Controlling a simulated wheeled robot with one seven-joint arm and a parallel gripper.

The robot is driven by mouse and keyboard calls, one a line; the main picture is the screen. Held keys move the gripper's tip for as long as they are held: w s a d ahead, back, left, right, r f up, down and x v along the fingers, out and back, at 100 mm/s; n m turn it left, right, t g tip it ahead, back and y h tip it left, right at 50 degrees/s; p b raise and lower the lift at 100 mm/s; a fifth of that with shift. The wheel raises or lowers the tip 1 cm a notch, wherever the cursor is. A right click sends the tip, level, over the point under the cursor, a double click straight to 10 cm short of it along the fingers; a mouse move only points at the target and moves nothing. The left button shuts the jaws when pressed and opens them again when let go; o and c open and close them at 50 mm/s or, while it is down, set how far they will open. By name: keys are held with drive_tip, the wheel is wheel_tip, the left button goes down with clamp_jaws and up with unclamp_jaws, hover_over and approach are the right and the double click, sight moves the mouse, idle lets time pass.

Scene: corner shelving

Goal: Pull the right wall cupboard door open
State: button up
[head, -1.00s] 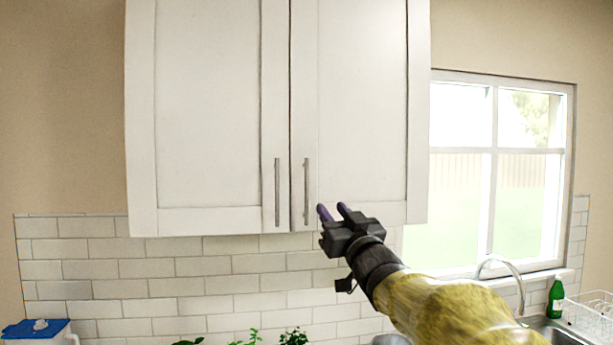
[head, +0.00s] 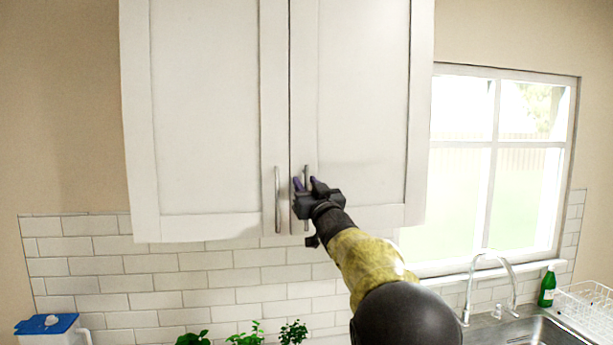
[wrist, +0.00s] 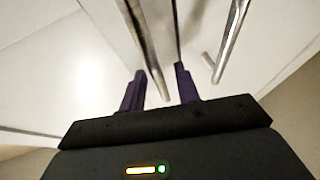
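The right wall cupboard door (head: 363,110) is white, framed and shut. Its upright metal bar handle (head: 306,171) is near its lower left edge. My gripper (head: 306,184), with purple fingers, is at this handle, one finger on each side of it. In the wrist view the fingers (wrist: 160,84) stand apart and the handle bar (wrist: 148,50) runs between them, with gaps showing on both sides. The lower part of the handle is partly hidden behind my gripper in the head view.
The left cupboard door (head: 207,110) is shut. Its handle (head: 277,200) is close beside my gripper and also shows in the wrist view (wrist: 230,40). A window (head: 490,165), tap (head: 487,262) and sink are at right. Potted plants (head: 245,335) stand below.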

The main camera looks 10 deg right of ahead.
drive_tip(key=shift+w, duration=0.2)
clamp_jaws()
drive_tip(key=shift+s, duration=0.2)
